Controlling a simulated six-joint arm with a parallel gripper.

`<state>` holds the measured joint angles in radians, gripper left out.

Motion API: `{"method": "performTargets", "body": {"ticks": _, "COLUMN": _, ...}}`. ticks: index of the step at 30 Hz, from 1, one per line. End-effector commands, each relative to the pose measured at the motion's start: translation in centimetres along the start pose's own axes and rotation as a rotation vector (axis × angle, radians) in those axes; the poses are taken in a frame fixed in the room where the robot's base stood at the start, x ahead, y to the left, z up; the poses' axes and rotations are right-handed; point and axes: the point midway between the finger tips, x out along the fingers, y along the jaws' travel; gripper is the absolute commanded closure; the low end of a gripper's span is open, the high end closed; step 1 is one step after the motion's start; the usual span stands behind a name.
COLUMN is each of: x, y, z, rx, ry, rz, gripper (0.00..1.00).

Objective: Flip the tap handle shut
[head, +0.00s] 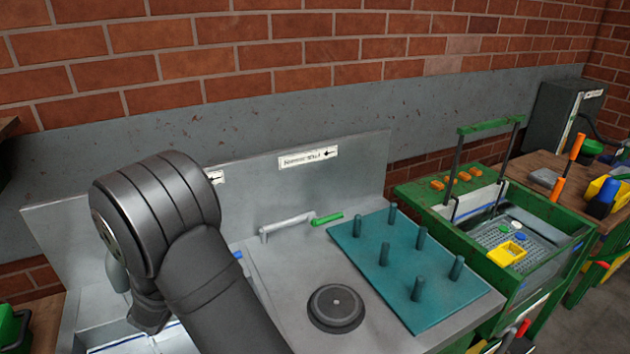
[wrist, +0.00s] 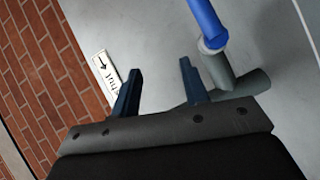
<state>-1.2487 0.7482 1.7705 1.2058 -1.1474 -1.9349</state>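A tap with a blue handle (wrist: 207,22) shows in the wrist view, with its grey pipe (wrist: 220,72) beside my right finger. The handle points up and away from the pipe in that view. In the head view only a bit of blue (head: 238,255) shows beside my arm; the rest is hidden. A second pipe with a green handle (head: 327,219) lies along the back panel. My gripper (wrist: 160,66) is open, with nothing between its two dark blue fingers. No contact with the blue handle is visible. My arm hides the gripper in the head view.
A white arrow label (wrist: 104,72) is on the panel near my left finger. A teal peg board (head: 350,240) and a round black disc (head: 336,308) lie right of my arm. A green-framed basin (head: 480,250) stands farther right, and the brick wall (head: 240,60) is behind.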

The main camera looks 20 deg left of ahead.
Motion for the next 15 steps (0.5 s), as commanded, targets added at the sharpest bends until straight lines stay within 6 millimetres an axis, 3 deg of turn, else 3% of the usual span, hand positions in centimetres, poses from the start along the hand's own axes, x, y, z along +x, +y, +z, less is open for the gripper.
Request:
{"method": "performTargets", "body": {"ticks": 7, "x": 1.6, "y": 1.1, "z": 1.3, "rx": -0.024, "ry": 0.038, "rz": 0.038, "gripper": 0.59}}
{"method": "performTargets", "body": {"ticks": 15, "x": 5.7, "y": 4.0, "z": 5.6, "rx": -0.127, "ry": 0.224, "rz": 0.135, "gripper": 0.59}}
